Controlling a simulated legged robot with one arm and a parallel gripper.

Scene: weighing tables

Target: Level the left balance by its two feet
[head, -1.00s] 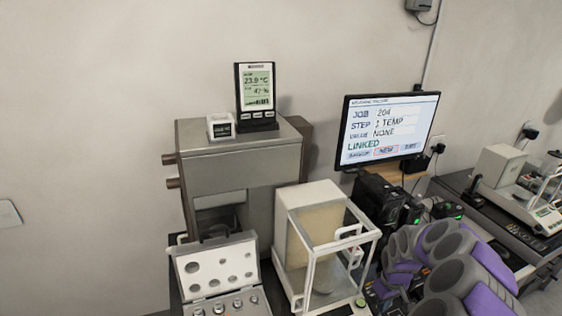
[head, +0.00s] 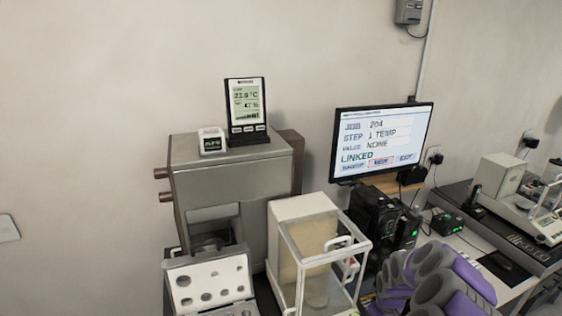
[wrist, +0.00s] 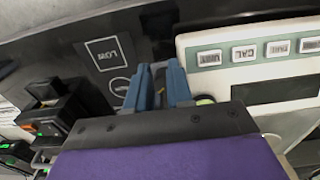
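The left balance (head: 286,221) is a white box with a clear draft shield. It stands in the lower middle of the head view; its front base and feet are out of sight there. In the wrist view, a white balance front (wrist: 270,68) with a row of buttons and a dark display fills the right side. A green-rimmed round part (wrist: 205,100) shows at its lower left corner, partly hidden by a finger. My gripper (wrist: 159,68) has two blue fingers with a narrow gap, just left of this front. I see nothing clearly held between them.
A weight case (head: 208,283) stands open left of the balance. A grey cabinet (head: 225,185) carries a temperature display (head: 246,112). A monitor (head: 382,143) and black devices (head: 375,215) stand to the right. A second balance (head: 500,172) is farther right.

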